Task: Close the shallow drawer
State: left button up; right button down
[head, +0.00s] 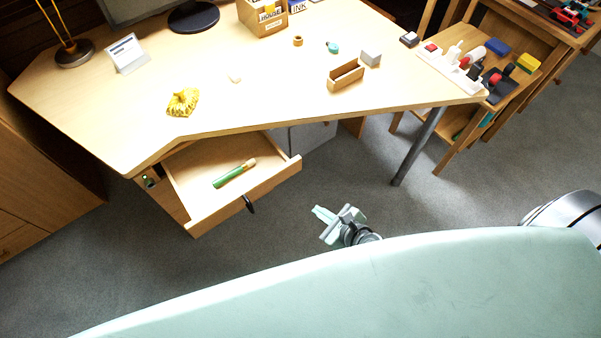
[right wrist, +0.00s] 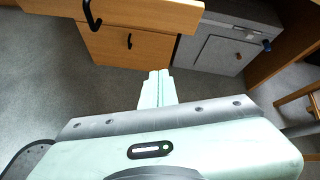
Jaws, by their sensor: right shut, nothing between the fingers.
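The shallow drawer (head: 236,185) stands pulled out below the left part of the desk, with a green tube-like item (head: 234,173) lying in it. Its front carries a dark handle (head: 249,204). In the right wrist view the drawer front (right wrist: 150,14) runs along the top, with its handle (right wrist: 91,15) at the upper left. My right gripper (head: 318,222) is shut and empty, to the right of the drawer front and apart from it. It also shows in the right wrist view (right wrist: 158,75), below the drawer front. My left gripper is not in view.
A lower drawer front (right wrist: 135,45) with its own handle and a grey cabinet (right wrist: 222,45) are under the desk. The desk top (head: 250,105) holds a yellow crumpled item (head: 183,102) and a small wooden box (head: 345,75). A metal desk leg (head: 418,147) stands to the right. Carpet around my right gripper is clear.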

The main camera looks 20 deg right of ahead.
notch_tip(320, 180, up, 5)
jog(key=w+m+t, duration=0.1)
jog(key=w+m, duration=0.1)
jog(key=m, duration=0.1)
jog(key=b, duration=0.1)
send_near(289, 168)
notch_tip(289, 168, down, 3)
jog(key=shift+m, duration=0.4)
jog(key=shift+w+a+f, duration=0.1)
jog(key=shift+w+a, duration=0.15)
jog(key=shift+w, duration=0.6)
jog(key=shift+w+a+f, duration=0.1)
jog(key=shift+w+a, duration=0.2)
jog(key=shift+w, duration=0.55)
jog(key=shift+w+a+f, duration=0.1)
jog(key=shift+w+a, duration=0.15)
jog(key=shift+w, duration=0.6)
